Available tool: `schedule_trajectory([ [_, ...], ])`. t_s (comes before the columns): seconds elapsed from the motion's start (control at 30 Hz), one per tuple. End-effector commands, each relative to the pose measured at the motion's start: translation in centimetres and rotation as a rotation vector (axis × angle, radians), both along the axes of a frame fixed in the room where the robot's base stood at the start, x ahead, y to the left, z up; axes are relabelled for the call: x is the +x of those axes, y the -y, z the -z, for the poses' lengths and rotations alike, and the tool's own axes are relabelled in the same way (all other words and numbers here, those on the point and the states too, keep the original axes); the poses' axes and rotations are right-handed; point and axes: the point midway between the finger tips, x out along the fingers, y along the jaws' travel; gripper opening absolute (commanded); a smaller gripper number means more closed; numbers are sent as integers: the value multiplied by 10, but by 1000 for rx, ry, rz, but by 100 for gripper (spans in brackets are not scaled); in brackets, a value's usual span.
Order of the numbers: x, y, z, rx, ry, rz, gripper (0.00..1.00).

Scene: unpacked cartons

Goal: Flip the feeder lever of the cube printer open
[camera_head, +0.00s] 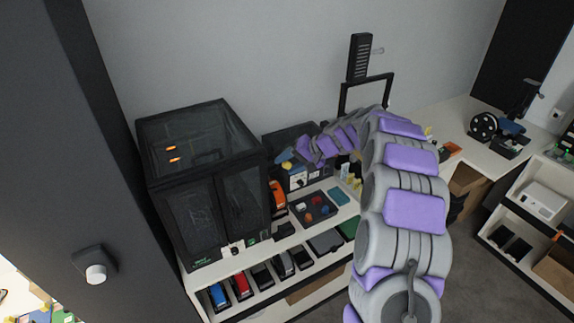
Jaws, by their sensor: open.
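A dark box-shaped machine (274,145) stands on the white bench, right of a large black enclosure; I take it as the cube printer. Its front shows a pale panel (297,181). My grey and purple arm reaches in from the right and bends left across it. My gripper (295,159), small at the arm's end, is open in front of the machine's upper front. A small blue piece and a yellow piece show close beside it. The feeder lever cannot be made out at this size; my arm hides part of the machine.
The large black enclosure (200,175) has glass doors. An orange spool (278,196) stands between it and the machine. A dark tray (312,209) with coloured pieces lies in front. Several cartridges fill the shelf below. A black frame (365,85) rises behind my arm.

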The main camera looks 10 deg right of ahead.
Motion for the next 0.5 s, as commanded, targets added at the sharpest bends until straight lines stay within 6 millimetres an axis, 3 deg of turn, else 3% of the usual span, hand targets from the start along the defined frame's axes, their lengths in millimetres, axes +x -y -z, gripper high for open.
schedule_trajectory([
  [0.5, -38, 74, -74, -3, 7, 5, 51],
])
